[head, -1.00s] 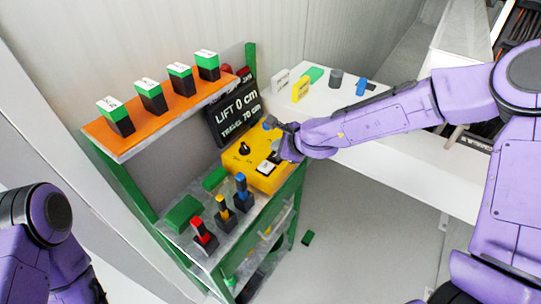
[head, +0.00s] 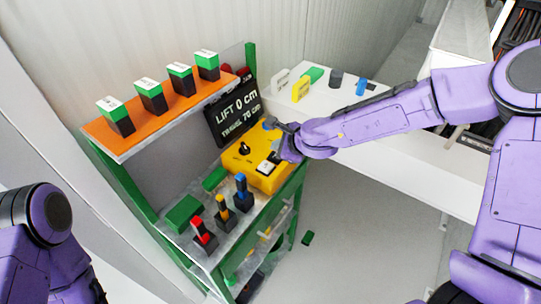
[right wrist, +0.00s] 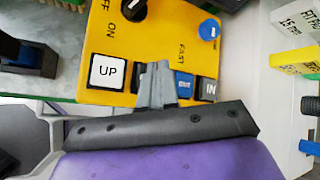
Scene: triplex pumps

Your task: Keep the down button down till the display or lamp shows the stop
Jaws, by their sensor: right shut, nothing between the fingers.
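The yellow control box (head: 240,160) stands on the bench. The down button is not visible; the fingers cover that spot, and I cannot tell how far anything is pressed. In the head view the black display (head: 235,112) reads LIFT 0 cm, TRAVEL 70 cm. My left gripper is out of view.
An orange shelf (head: 150,122) with several green-and-black blocks is above the bench. Red, yellow and blue-topped blocks (head: 222,212) stand in front of the box. A white table (head: 400,140) with small items lies under my right arm.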

